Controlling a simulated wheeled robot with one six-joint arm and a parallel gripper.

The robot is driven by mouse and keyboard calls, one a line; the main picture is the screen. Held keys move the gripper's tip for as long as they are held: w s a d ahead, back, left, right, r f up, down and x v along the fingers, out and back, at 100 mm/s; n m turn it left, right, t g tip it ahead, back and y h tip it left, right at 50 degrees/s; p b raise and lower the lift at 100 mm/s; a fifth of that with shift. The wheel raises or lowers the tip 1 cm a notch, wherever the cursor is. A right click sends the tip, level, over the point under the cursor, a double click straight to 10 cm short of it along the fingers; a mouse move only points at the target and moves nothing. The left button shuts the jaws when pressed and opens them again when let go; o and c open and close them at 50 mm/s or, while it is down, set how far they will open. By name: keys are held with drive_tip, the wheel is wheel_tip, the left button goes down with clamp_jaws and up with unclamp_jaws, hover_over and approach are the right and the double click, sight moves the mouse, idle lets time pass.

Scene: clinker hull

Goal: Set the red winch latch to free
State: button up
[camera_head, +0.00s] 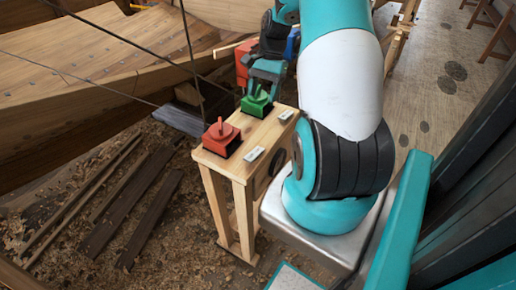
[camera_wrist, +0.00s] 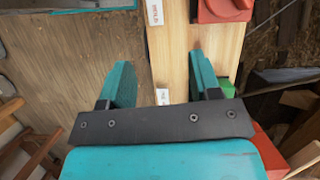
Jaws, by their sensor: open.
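The red winch latch (camera_head: 221,138), a red block with a small upright handle, sits on the near end of the wooden stand. In the wrist view the red latch (camera_wrist: 222,9) is cut off by the top edge, so its setting cannot be read. A green latch (camera_head: 257,103) sits farther along the stand; it shows partly behind a finger in the wrist view (camera_wrist: 226,87). My gripper (camera_head: 266,72) is above and just beyond the green latch, apart from the red one. Its teal fingers (camera_wrist: 163,80) are spread over the stand top with nothing between them.
White label plates (camera_head: 253,154) lie beside the latches on the wooden stand (camera_head: 235,168). Another red object (camera_head: 242,64) stands behind my gripper. Dark ropes (camera_head: 130,42) cross in front of the planked hull (camera_head: 90,75). Loose planks (camera_head: 130,205) lie on the littered ground at left.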

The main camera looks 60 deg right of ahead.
drive_tip(key=s+d+f, duration=0.1)
drive_tip(key=p, duration=0.2)
approach(257, 151)
drive_tip(key=shift+m, duration=0.4)
drive_tip(key=x, duration=0.8)
drive_tip(key=shift+f, duration=0.35)
